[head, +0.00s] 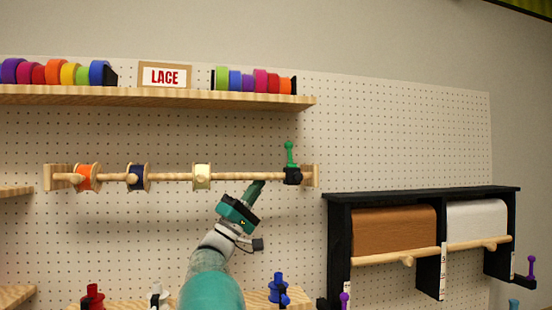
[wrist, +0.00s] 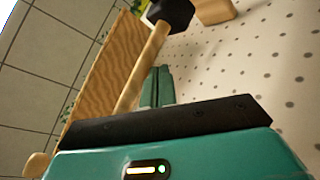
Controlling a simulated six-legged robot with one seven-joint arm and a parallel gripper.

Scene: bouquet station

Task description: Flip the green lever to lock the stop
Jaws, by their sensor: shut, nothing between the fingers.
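The green lever (head: 289,153) stands upright on the black stop (head: 292,176) near the right end of the wooden rod (head: 245,176). My gripper (head: 258,186) is shut and empty, just left of the stop and slightly below the lever, close to the rod. In the wrist view, my closed fingers (wrist: 157,86) are beside the rod (wrist: 142,68), with the black stop (wrist: 170,12) beyond them. I cannot make out the green lever clearly in the wrist view.
The rod carries an orange spool (head: 88,176), a dark blue spool (head: 137,177) and a cream spool (head: 202,176). A shelf (head: 200,97) with colourful rolls runs above. A black rack (head: 338,235) with brown and white rolls is at the right. Bare pegboard surrounds the lever.

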